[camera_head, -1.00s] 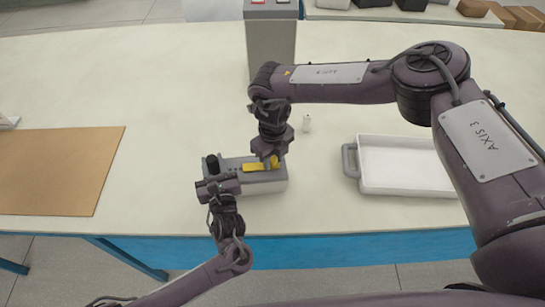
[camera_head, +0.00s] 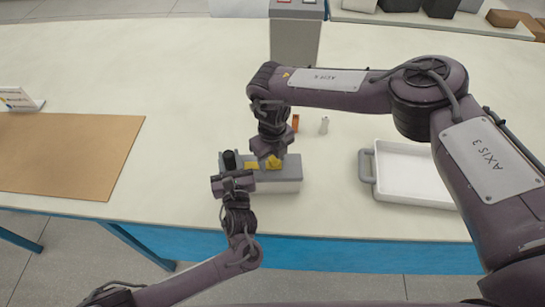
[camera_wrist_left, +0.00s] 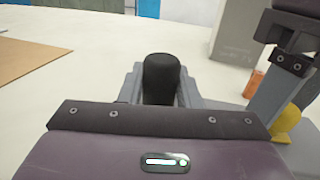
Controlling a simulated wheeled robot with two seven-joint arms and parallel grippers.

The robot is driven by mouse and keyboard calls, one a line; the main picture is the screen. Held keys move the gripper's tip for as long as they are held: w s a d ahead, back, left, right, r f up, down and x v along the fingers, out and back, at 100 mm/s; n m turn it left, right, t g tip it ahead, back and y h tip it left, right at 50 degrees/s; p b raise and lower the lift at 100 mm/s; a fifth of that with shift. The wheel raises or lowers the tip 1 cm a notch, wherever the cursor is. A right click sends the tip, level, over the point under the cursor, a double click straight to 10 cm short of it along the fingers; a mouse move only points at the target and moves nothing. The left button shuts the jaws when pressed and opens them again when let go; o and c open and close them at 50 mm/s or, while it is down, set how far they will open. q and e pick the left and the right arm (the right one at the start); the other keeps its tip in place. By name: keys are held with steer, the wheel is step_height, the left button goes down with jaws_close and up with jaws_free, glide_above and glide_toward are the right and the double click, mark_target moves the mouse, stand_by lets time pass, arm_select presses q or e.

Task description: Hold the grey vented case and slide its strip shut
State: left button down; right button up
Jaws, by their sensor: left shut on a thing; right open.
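The grey vented case (camera_head: 287,186) lies on the table near its front edge. Its yellow strip (camera_head: 251,165) lies along the top, and a yellow tab (camera_wrist_left: 287,122) shows at the right of the left wrist view. My left gripper (camera_head: 231,172) is at the case's left end. It is shut on a black upright grip (camera_wrist_left: 161,80), which stands between its grey fingers. My right gripper (camera_head: 267,160) points down at the strip's right part, with its jaws open. The fingertips partly cover the strip, so contact is unclear.
Behind the case stand an orange cell (camera_head: 295,122) and a white cell (camera_head: 324,125). A white tray (camera_head: 415,198) is to the right, a brown mat (camera_head: 70,150) to the left. A grey box (camera_head: 296,40) stands at the back. The table between mat and case is clear.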

mark_target(272, 158)
arm_select(q)
steer(key=shift+a, duration=0.1)
arm_select(e)
step_height(272, 158, up, 12)
stand_by(0.5)
arm_select(q)
steer(key=c, duration=1)
jaws_free()
steer(key=s+d, duration=0.2)
steer(key=s, duration=0.9)
steer(key=shift+s, duration=0.4)
